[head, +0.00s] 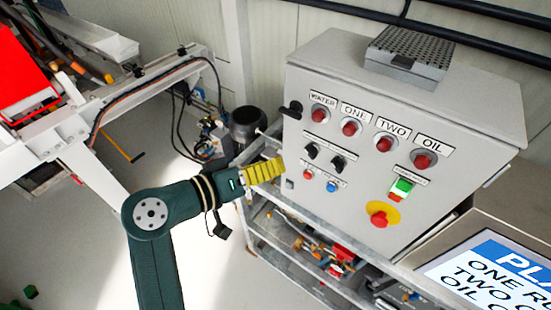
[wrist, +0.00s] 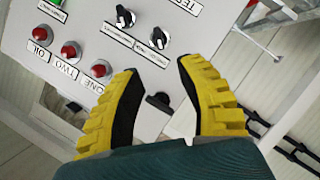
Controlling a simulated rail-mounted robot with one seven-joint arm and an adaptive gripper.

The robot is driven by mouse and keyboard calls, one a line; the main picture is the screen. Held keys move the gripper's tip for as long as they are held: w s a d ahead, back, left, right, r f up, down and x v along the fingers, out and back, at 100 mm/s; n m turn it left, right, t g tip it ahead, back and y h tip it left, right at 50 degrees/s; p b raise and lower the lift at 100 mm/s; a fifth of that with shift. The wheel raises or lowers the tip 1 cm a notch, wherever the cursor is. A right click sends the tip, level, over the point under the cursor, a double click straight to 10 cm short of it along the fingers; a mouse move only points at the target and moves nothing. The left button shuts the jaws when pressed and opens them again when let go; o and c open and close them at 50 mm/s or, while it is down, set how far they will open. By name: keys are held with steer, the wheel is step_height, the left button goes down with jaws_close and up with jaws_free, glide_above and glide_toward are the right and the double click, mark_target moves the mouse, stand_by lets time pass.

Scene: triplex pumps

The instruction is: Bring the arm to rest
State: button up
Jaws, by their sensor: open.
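My arm (head: 158,225) is dark green and bent, reaching in from the bottom of the head view. My gripper (head: 281,167) has ribbed yellow fingers and is at the left edge of the grey control box. In the wrist view my gripper (wrist: 155,72) is open, its two fingers spread with nothing held between them. A black latch handle (wrist: 160,101) on the box shows in the gap between the fingers, farther off. I cannot tell whether a fingertip touches the box.
The control box (head: 330,80) carries red lamps, two black selector knobs (head: 337,163), a green-and-red switch (head: 401,189) and a red emergency button (head: 379,215). A screen (head: 490,275) stands lower right. A metal frame (head: 255,225) lies below. Open floor (head: 80,235) is at left.

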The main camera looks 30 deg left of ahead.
steer(key=w+d+r+m+h+p, duration=0.1)
steer(key=d+r+m+p, duration=0.2)
steer(key=d, duration=0.7)
steer(key=w+d+r+m+h+p, duration=0.15)
steer(key=d+r, duration=0.35)
steer(key=d, duration=0.5)
steer(key=w+d+r+m+h+p, duration=0.1)
steer(key=d+r+m+p, duration=0.3)
steer(key=d, duration=0.7)
steer(key=s+d+r+t+y, duration=0.2)
steer(key=s+d+r+t, duration=0.15)
steer(key=r, duration=0.55)
steer(key=s+a+r+n+t+y, duration=0.2)
steer(key=s+a+r+t+y, duration=0.2)
steer(key=a+r, duration=0.3)
steer(key=shift+s+t+y+b, duration=0.35)
steer(key=shift+s+y, duration=0.1)
steer(key=shift+y, duration=0.4)
jaws_close()
